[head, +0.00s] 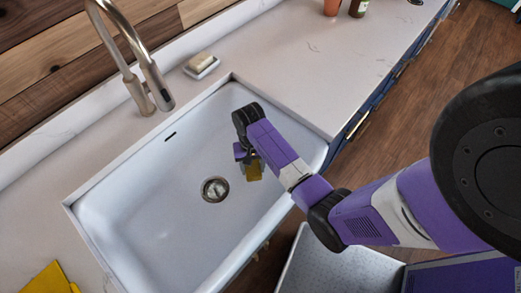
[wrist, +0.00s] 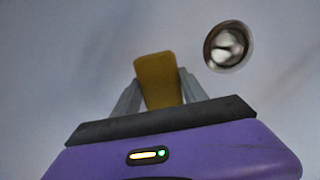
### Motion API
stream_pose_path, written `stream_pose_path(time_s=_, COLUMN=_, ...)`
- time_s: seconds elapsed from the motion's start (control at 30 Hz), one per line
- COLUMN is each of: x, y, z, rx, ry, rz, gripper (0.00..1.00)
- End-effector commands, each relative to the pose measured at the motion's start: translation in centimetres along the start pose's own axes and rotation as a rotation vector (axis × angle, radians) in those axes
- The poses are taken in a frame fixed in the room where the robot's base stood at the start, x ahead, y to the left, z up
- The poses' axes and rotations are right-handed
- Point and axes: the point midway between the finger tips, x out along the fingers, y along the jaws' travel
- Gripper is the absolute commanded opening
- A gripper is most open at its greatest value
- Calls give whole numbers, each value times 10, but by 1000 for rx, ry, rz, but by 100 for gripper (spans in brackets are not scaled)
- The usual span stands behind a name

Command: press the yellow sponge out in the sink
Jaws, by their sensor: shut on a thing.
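The yellow sponge (head: 254,170) is between the fingers of my gripper (head: 247,166), over the white sink (head: 150,205) in the head view. In the wrist view the sponge (wrist: 158,80) sticks out past the grey fingers of my gripper (wrist: 160,95), which are shut on it. The sponge is held right of the drain (head: 215,189) in the head view; the drain also shows in the wrist view (wrist: 228,46), to the upper right of the sponge. I cannot tell whether the sponge touches the sink's bottom. Part of it is hidden by my gripper.
A metal tap (head: 150,85) stands at the sink's back edge. A soap bar on a dish (head: 201,65) sits on the counter (head: 290,60) behind the sink. A yellow cloth-like thing (head: 48,280) lies at the lower left. An orange cup (head: 331,7) and a bottle (head: 358,8) stand far back.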

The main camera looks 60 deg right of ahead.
Motion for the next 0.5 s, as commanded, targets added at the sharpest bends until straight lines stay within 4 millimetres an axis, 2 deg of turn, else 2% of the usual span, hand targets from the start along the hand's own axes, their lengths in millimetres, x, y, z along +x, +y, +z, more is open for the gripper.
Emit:
stream_pose_path(time_s=0.1, x=-7, y=-11, z=-6, rx=23, ry=-1, rz=-3, gripper=18)
stream_pose_path(time_s=0.23, x=-9, y=-15, z=-10, rx=39, ry=-1, rz=-4, gripper=18)
stream_pose_path(time_s=0.5, x=3, y=-14, z=-11, rx=41, ry=-1, rz=-4, gripper=18)
